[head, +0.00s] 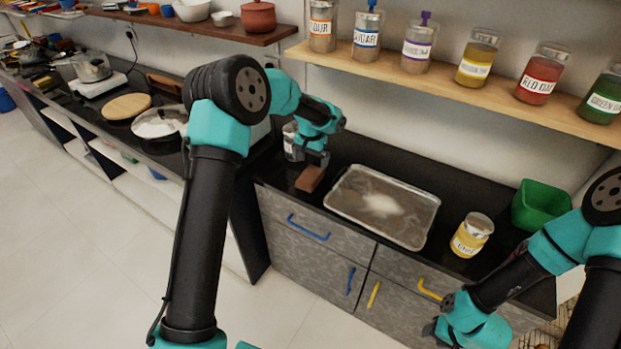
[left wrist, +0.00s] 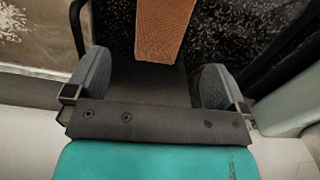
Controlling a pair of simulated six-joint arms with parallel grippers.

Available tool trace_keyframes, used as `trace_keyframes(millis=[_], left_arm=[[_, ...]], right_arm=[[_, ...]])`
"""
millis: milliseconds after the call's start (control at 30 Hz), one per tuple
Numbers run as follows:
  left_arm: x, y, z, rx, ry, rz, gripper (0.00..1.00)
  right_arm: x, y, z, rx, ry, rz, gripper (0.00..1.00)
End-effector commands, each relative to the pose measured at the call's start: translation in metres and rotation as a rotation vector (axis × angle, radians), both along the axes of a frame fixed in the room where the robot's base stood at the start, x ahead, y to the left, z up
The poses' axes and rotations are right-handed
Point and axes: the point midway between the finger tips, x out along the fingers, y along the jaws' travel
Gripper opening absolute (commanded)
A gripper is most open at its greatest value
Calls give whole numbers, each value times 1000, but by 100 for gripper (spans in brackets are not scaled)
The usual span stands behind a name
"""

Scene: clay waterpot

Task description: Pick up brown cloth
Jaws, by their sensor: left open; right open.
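The brown cloth (head: 310,178) looks like a small folded block on the dark counter, left of the metal tray. In the left wrist view the brown cloth (left wrist: 164,30) has a woven texture and reaches in from the top edge, between the finger lines. My left gripper (head: 316,158) is just above the cloth in the head view. In the left wrist view my left gripper (left wrist: 156,85) is open, its two fingers apart with the cloth's near end ahead between them. My right gripper (head: 438,328) is low at the lower right, in front of the drawers, partly cut off from clear view.
A metal tray (head: 427,213) with pale powder in it lies right of the cloth. A yellow-labelled jar (head: 472,235) and a green bin (head: 541,205) stand further right. A jar (head: 290,141) stands behind my left gripper. A shelf (head: 470,90) of labelled jars hangs above.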

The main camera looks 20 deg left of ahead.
Motion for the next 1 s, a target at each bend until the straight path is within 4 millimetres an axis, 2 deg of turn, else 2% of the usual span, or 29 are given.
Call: trace_keyframes(millis=[100,200,667,1000], left_arm=[[0,0,-18,1,1,0,100],[0,0,-25,0,-1,0,100],[0,0,-33,0,0,0,100],[-1,0,-74,0,1,0,100]], right_arm=[[0,0,0,0,0,0,43],[0,0,0,0,0,0,43],[0,0,0,0,0,0,43],[0,0,0,0,0,0,43]])
